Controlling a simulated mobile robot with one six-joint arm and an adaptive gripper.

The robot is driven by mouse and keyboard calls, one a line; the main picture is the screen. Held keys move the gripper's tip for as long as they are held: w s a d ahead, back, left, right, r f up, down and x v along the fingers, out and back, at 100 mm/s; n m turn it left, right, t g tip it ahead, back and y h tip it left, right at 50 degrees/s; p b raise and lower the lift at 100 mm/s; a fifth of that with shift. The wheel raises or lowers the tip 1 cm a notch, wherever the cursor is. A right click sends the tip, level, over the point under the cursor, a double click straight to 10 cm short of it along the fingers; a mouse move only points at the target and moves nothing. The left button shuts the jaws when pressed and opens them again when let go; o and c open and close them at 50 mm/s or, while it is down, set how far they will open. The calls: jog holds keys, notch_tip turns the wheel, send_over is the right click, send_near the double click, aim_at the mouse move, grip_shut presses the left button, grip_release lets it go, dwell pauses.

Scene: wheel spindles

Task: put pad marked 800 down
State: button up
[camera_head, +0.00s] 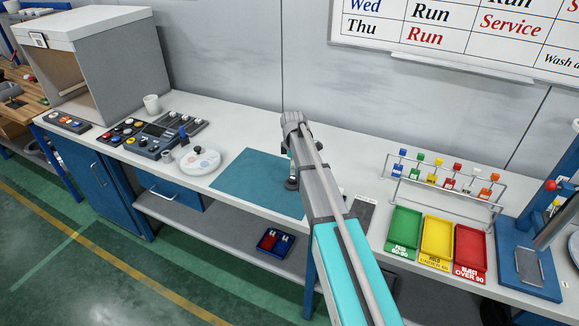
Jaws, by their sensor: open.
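I cannot make out a pad marked 800 in the head view; no such marking is readable. A dark grey flat piece (364,212) lies on the bench just right of my arm, partly covered by it, and I cannot tell what it is. My gripper (291,184) is over the right part of the teal mat (245,180), mostly hidden by my own arm. It is open. I see nothing held in it, but the fingertips are hard to make out. Whatever lies under the arm is hidden.
Left of the mat are a round white dish (200,160), a control box (152,141) and a white mug (152,104). Right are green (404,226), yellow (437,237) and red (470,248) trays before a rack of coloured spindles (444,179).

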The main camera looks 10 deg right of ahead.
aim_at(293, 179)
notch_tip(293, 179, up, 6)
jog(key=p, duration=0.5)
dwell(0.7)
jog(key=s+m, duration=1.5)
jog(key=s, duration=1.4)
jog(key=shift+s+a+m, duration=0.2)
jog(key=shift+a+m, duration=0.2)
jog(key=shift+a, duration=0.05)
notch_tip(293, 179, down, 3)
jog(key=b, duration=0.3)
jog(key=shift+f, duration=0.1)
